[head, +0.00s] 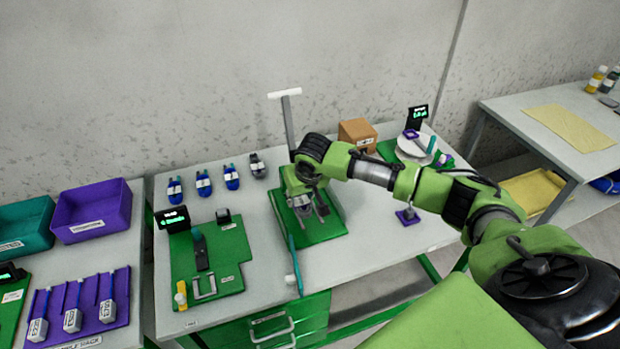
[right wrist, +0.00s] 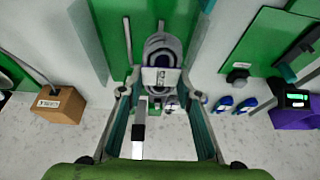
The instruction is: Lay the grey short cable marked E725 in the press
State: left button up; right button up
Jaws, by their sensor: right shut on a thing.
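The press has a green base plate (head: 330,226) and an upright grey lever with a white crossbar (head: 284,93). It stands at the middle of the bench. My right gripper (head: 314,210) is over the base plate, pointing down. In the right wrist view its fingers are shut on a grey coiled cable (right wrist: 162,50) with a white tag (right wrist: 160,77), whose print is too small to read. The green plate lies behind the cable in that view; I cannot tell whether they touch. My arm hides part of the press. My left gripper is out of view.
Several blue coiled cables (head: 204,182) and a dark grey one (head: 257,165) stand left of the press. A green board (head: 225,250) with a clamp and display lies front left. A cardboard box (head: 357,133) and a white disc (head: 415,148) are behind my right arm.

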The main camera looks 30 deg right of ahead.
jog(key=d+f+b, duration=0.2)
jog(key=d+f, duration=0.1)
jog(key=shift+w+d+f, duration=0.2)
jog(key=shift+d+f, duration=0.1)
notch_tip(320, 180, down, 2)
jog(key=b, duration=0.2)
jog(key=shift+a+b, duration=0.1)
jog(key=shift+b, duration=0.25)
jog(key=shift+f, duration=0.75)
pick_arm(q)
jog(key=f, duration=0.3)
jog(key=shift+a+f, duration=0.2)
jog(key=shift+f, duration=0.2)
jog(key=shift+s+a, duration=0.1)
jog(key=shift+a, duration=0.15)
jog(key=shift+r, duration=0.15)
pick_arm(e)
jog(key=shift+r, duration=0.1)
